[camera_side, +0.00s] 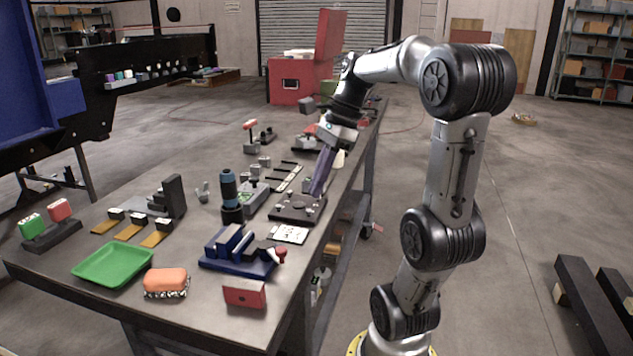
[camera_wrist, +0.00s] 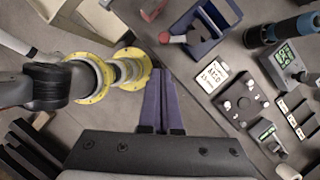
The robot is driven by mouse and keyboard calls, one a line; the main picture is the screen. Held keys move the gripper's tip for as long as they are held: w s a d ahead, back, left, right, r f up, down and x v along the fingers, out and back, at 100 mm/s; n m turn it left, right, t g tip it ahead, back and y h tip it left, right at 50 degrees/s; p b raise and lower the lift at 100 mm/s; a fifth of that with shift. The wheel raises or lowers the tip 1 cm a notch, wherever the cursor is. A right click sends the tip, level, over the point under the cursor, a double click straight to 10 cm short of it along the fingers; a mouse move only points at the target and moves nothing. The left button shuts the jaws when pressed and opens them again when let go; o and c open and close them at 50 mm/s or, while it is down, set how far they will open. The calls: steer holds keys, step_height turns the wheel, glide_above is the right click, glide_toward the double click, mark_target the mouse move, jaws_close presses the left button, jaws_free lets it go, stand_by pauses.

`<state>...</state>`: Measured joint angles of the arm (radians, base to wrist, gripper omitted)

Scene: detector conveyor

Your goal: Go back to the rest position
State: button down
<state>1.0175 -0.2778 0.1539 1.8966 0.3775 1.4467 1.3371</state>
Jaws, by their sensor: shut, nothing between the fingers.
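My gripper (camera_side: 321,176) hangs over the right side of the workbench (camera_side: 190,306) in the side view, its long purple fingers pointing down and slightly left. In the wrist view my gripper (camera_wrist: 162,80) shows its two fingers together, with nothing between them. In the side view the tips appear just above or behind a dark plate with knobs (camera_side: 297,208); I cannot tell whether they touch it. In the wrist view the fingers lie apart from that plate (camera_wrist: 240,102), to its left.
A blue vise (camera_side: 238,254), a green tray (camera_side: 113,264), an orange brush (camera_side: 166,281) and a red box (camera_side: 244,294) stand at the bench's front. A blue-black cylindrical tool (camera_side: 230,195) stands upright mid-bench. A white card (camera_side: 289,234) lies near the plate.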

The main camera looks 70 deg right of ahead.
steer(key=a+n+h, duration=0.1)
steer(key=a+n, duration=0.9)
steer(key=a, duration=0.4)
step_height(320, 180, down, 6)
steer(key=s+a+n+t+h, duration=0.1)
steer(key=s+n+t+h, duration=0.1)
steer(key=n, duration=1.5)
steer(key=shift+s+a+n, duration=0.2)
steer(key=shift+s+n, duration=0.1)
